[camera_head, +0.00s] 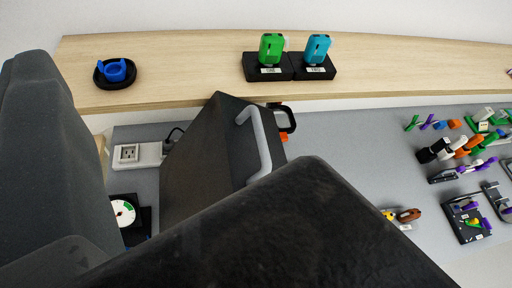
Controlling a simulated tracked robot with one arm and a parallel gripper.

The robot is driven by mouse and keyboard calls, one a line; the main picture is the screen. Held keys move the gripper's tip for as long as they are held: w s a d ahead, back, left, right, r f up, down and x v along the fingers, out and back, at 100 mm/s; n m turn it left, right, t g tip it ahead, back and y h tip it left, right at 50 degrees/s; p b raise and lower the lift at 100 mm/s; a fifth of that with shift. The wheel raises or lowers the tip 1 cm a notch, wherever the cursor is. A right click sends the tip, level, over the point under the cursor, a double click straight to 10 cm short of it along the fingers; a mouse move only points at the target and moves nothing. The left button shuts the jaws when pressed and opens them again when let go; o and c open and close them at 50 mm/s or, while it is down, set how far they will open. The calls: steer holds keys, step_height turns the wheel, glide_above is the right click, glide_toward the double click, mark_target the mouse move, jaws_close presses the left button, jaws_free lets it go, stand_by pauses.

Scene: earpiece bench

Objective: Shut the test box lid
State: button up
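The test box (195,165) is a dark grey box in the middle of the view, on the grey bench. A dark panel with a light grey bar handle (260,140) rises steeply on its right side and looks like the lid, standing up. My gripper (172,115) shows as two large dark fingers close to the camera, one at the left edge and one across the bottom middle. The near finger hides the lower part of the box and panel. I cannot tell if it touches them.
A wooden shelf (180,65) runs behind, with a blue item on a black dish (114,74) and green (271,48) and teal (317,49) devices on black stands. A white socket (138,155) and a round dial (123,212) are at left. Coloured small parts (470,145) crowd the right.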

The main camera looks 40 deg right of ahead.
mark_target(219, 121)
steer(key=c, duration=0.5)
steer(key=shift+w, duration=0.35)
jaws_close()
steer(key=w+d+f+g+h+p, duration=0.2)
steer(key=w+f+g+p, duration=0.25)
steer(key=w, duration=0.45)
steer(key=w+d+f+m+g+h+p, duration=0.1)
steer(key=w+d+f+g+p, duration=0.1)
steer(key=f, duration=0.3)
steer(key=w+d+f+m+g+h+p, duration=0.1)
steer(key=d+f+m+g+p, duration=0.1)
steer(key=d+f+g, duration=0.2)
steer(key=w+d+f+m+g+h+p, duration=0.1)
steer(key=w+d+f+m+g+p, duration=0.1)
steer(key=f, duration=0.6)
steer(key=shift+w+d+g, duration=0.15)
steer(key=shift+d+g, duration=0.1)
steer(key=shift+d, duration=0.45)
steer(key=shift+w+d+g, duration=0.15)
steer(key=shift+d+g, duration=0.05)
steer(key=shift+d, duration=0.5)
steer(key=shift+s+d+f+p, duration=0.2)
steer(key=shift+d+f+p, duration=0.2)
steer(key=shift+d+f, duration=0.25)
